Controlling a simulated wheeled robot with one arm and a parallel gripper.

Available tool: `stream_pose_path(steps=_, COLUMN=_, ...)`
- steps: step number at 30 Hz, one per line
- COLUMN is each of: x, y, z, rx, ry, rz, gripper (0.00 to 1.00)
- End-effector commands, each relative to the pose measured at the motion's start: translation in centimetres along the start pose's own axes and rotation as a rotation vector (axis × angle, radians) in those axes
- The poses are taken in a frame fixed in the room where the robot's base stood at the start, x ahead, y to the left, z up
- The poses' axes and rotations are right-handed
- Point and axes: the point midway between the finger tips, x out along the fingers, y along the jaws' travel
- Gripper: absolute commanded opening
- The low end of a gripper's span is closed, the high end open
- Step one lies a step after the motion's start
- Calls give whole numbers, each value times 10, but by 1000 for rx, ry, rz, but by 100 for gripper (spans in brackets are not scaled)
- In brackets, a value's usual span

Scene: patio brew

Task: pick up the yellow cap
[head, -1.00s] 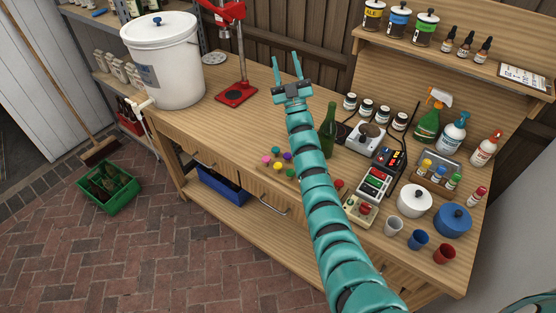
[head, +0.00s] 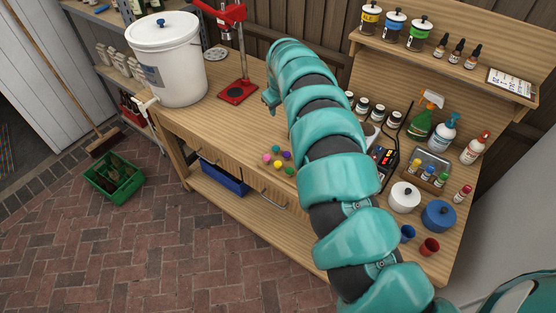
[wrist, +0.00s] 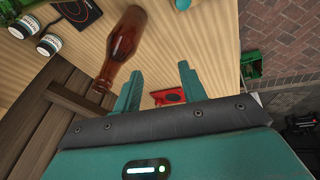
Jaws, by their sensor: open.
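The yellow cap (head: 277,162) is a small round disc near the workbench's front edge in the head view. It lies in a tight cluster with a pink cap (head: 266,157), a purple cap (head: 287,155) and several others. My gripper (wrist: 158,84) is open in the wrist view, its two teal fingers apart with nothing between them. In the head view my arm arches over the bench, and a teal part of its end shows left of the arch, behind the caps; the fingertips are not clear there. I cannot make out the yellow cap in the wrist view.
A red press (head: 238,93) and a white bucket (head: 178,75) stand at the back left. Pots, jars and spray bottles crowd the right. Bench between press and caps is clear.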

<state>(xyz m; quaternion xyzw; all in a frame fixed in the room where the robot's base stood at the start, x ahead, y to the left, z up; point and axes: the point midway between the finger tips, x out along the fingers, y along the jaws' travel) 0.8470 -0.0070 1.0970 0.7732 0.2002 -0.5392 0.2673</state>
Motion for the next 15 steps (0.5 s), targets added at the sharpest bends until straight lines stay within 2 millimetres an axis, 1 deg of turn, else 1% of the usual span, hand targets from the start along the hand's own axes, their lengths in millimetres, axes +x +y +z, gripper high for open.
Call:
stream_pose_path(steps=1, x=-13, y=-13, z=13, rx=-17, ry=-66, rz=-50, gripper=42)
stream_pose_path(steps=4, x=-27, y=-36, z=39, rx=-49, ry=-179, rz=-131, gripper=42)
stream_pose_path(steps=6, x=-34, y=-47, z=52, rx=-66, ry=-231, rz=-170, gripper=42)
stream_pose_path(steps=8, x=-38, y=-52, z=58, rx=-75, ry=-256, rz=-190, gripper=42)
stream_pose_path(steps=11, x=-35, y=-56, z=64, rx=-80, ry=-274, rz=-203, gripper=42)
stream_pose_path(steps=15, x=-15, y=-60, z=72, rx=-81, ry=-278, rz=-204, gripper=42)
